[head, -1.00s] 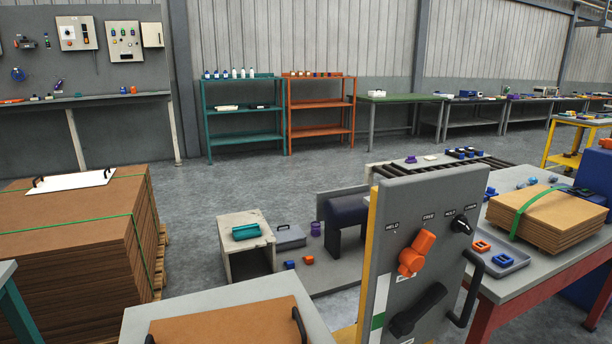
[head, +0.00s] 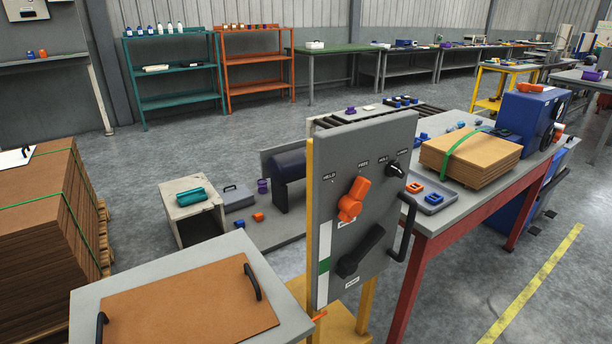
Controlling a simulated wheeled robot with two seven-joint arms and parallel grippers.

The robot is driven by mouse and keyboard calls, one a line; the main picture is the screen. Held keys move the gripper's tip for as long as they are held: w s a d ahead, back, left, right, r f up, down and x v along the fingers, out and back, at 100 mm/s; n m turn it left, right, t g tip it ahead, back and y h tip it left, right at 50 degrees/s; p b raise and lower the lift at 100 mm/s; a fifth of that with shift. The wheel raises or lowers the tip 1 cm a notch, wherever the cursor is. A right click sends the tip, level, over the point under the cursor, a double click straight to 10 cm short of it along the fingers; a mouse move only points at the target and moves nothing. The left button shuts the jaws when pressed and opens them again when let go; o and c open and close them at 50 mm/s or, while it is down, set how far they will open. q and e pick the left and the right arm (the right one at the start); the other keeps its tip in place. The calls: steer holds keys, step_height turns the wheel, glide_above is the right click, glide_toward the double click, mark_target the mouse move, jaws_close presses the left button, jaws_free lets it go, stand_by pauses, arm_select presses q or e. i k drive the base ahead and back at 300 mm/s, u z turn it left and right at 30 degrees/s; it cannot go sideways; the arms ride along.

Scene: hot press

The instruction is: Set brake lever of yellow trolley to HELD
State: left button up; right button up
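A grey panel (head: 385,225) stands upright on the yellow trolley frame (head: 366,305) just right of the middle in the head view. An orange lever (head: 353,200) sits on its upper left. The lever tilts with its upper end toward the word FREE; the word HELD is printed up and to its left. A black knob (head: 396,171) is at the upper right, by the words HOLD and a second, blurred one. A black handle (head: 405,228) is on the right edge. Neither of my grippers is in view.
A grey-topped stand with a brown board (head: 190,305) is close, left of the panel. A red-legged table (head: 470,205) with strapped cardboard (head: 468,160) is to the right. A stack of brown sheets (head: 40,225) is far left. Open floor lies at the lower right.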

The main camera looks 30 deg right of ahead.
mark_target(350, 205)
steer(key=z, duration=1.3)
steer(key=k, duration=0.65)
steer(key=z, duration=0.7)
steer(key=i, duration=1.05)
steer(key=z, duration=0.1)
